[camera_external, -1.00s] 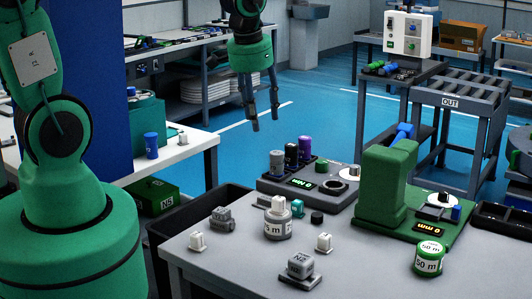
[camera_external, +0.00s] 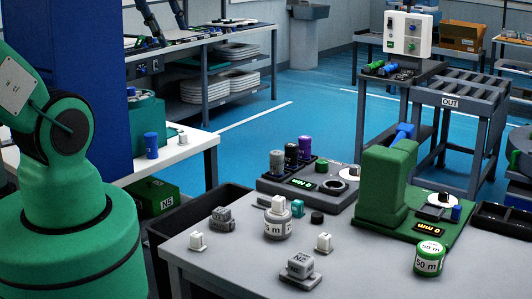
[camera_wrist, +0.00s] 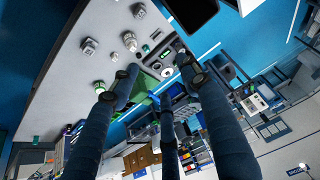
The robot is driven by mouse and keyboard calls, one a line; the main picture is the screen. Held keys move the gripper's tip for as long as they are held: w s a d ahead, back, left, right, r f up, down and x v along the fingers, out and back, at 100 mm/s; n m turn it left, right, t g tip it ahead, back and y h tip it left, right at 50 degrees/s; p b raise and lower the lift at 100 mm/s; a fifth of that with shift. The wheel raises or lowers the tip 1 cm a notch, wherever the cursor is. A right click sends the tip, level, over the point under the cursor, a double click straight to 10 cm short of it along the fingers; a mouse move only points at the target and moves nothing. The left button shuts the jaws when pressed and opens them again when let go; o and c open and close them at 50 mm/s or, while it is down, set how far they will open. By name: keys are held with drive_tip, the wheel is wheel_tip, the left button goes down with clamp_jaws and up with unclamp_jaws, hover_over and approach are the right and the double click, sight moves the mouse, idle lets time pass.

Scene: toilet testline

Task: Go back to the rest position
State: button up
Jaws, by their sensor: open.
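My gripper (camera_external: 165,22) shows only as dark finger ends at the top edge of the external view, above the back white table. In the wrist view my gripper (camera_wrist: 155,84) has its fingers spread apart with nothing between them, so it is open and empty. The grey work table (camera_external: 345,255) is well away from the fingers. On it stand a grey jar marked 5 m (camera_external: 278,226), a green 50 m container (camera_external: 429,260) and a grey N2 block (camera_external: 300,265).
A green machine (camera_external: 388,185) and a device with several cylinders (camera_external: 300,182) stand on the grey table. A blue cylinder (camera_external: 151,146) stands on the white table at left, beside a blue column (camera_external: 85,60). The blue floor (camera_external: 290,120) between tables is clear.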

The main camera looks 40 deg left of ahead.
drive_tip(key=shift+s, duration=0.15)
wheel_tip(320, 180, down, 4)
drive_tip(key=b, duration=0.4)
drive_tip(key=shift+f+b, duration=0.25)
drive_tip(key=shift+b, duration=0.05)
